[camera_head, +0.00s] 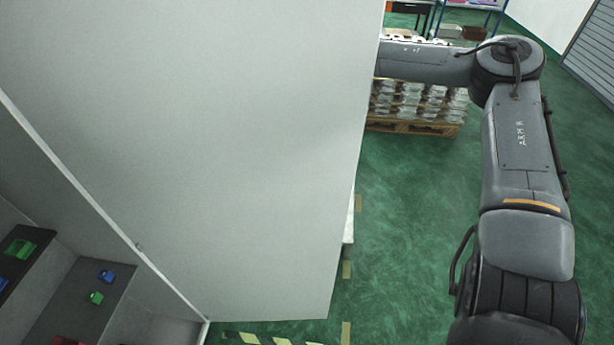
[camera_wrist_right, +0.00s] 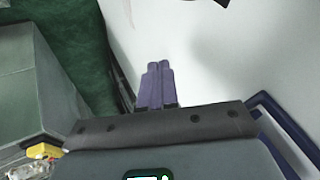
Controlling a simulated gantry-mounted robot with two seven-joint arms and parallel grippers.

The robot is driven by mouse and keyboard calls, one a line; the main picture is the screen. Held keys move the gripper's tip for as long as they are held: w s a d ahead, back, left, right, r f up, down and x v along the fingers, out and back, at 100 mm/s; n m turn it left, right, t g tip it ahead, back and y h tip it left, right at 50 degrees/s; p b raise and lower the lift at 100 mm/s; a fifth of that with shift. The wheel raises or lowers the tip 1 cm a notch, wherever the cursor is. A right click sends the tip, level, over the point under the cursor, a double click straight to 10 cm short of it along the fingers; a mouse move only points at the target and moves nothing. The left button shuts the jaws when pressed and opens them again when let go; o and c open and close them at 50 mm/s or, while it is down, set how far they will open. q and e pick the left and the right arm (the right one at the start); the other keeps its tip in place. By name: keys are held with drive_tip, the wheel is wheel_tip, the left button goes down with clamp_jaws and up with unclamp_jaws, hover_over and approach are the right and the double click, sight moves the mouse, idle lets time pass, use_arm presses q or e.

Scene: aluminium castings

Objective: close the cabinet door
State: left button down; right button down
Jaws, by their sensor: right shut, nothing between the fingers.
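The cabinet door (camera_head: 240,150) is a large pale grey panel that stands open and fills the middle of the head view. The open cabinet (camera_head: 160,275) shows at the lower left, with its dark shelves exposed. My right arm comes up the right side and bends left at the top. Its far end and gripper are hidden behind the door there. In the right wrist view my right gripper (camera_wrist_right: 157,75) has its purple fingers together and empty. A pale surface (camera_wrist_right: 225,60), apparently the door, lies right of the fingertips; contact cannot be told. My left gripper is not in view.
Small green (camera_head: 96,297) and blue (camera_head: 106,276) items sit on the cabinet shelves. A pallet of stacked metal castings (camera_head: 420,105) stands behind the door, below my right forearm. A blue-framed rack is at the top. Green floor (camera_head: 410,230) is clear between door and arm.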

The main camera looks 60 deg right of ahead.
sight(308, 179)
drive_tip(key=shift+s+a+f+p, duration=0.3)
drive_tip(key=shift+a+f+p, duration=0.15)
drive_tip(key=shift+a, duration=0.4)
drive_tip(key=shift+s+a+f+p, duration=0.3)
drive_tip(key=shift+a+p, duration=0.1)
drive_tip(key=shift+a, duration=0.5)
drive_tip(key=shift+s+a+f+p, duration=0.25)
drive_tip(key=shift+a+f+p, duration=0.2)
drive_tip(key=shift+a, duration=0.4)
